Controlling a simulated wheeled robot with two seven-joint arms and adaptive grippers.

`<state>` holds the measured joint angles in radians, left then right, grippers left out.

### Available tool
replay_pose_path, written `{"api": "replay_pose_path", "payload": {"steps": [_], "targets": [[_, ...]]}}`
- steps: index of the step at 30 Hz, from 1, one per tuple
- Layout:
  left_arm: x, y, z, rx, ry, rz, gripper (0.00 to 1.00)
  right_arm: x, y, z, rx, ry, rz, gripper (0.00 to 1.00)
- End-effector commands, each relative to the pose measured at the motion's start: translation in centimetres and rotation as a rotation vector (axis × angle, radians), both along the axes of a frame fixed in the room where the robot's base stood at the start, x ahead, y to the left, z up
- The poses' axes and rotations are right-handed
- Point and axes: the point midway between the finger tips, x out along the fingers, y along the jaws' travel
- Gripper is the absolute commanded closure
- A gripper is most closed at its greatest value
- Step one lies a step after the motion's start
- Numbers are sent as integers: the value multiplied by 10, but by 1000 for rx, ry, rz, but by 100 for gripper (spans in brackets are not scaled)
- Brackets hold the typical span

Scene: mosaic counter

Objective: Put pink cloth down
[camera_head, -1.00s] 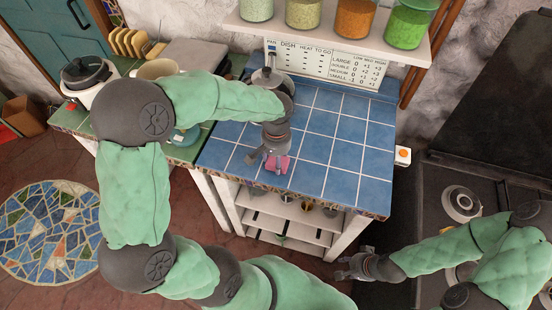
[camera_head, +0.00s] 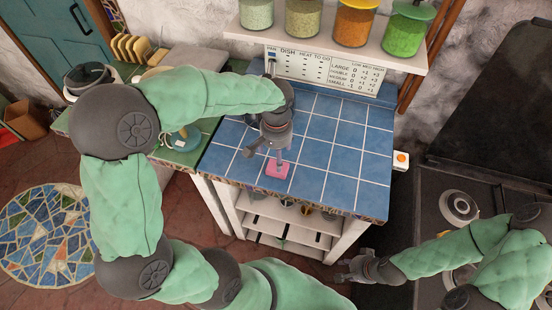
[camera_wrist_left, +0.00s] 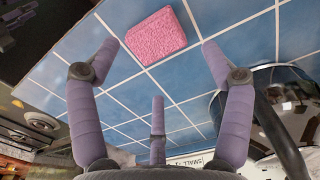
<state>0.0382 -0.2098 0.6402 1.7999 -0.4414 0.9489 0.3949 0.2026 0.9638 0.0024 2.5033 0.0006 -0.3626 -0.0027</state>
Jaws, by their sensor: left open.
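The pink cloth (camera_head: 277,169) looks like a small folded block. It lies flat on the blue tiled counter (camera_head: 330,183), close to the front edge. It also shows in the left wrist view (camera_wrist_left: 156,36), with bare tile around it. My left gripper (camera_head: 266,150) is open and empty just above and behind the cloth. In the left wrist view its fingers (camera_wrist_left: 157,65) are spread wide and apart from the cloth. My right gripper (camera_head: 355,267) hangs low in front of the counter, with its fingers spread and nothing seen between them.
A shelf (camera_head: 330,42) with several filled jars hangs above the counter. A dark pot (camera_wrist_left: 285,110) stands near my left gripper. A stove (camera_head: 461,207) is at the right. The tiles right of the cloth are clear.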

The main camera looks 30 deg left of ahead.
Motion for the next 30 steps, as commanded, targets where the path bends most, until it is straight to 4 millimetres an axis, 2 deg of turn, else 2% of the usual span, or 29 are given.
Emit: {"api": "replay_pose_path", "payload": {"steps": [1, 3, 10, 15, 30], "targets": [[1, 0, 13, 0, -3, 0, 20, 0, 0, 5, 0, 0, 0, 64], [1, 0, 25, 0, -2, -1, 20, 0, 0, 8, 0, 0, 0, 64], [0, 0, 51, 0, 0, 0, 20, 0, 0, 13, 0, 0, 0, 64], [0, 0, 57, 0, 1, -1, 20, 0, 0, 14, 0, 0, 0, 64], [0, 0, 56, 0, 1, 0, 20, 0, 0, 14, 0, 0, 0, 64]]}}
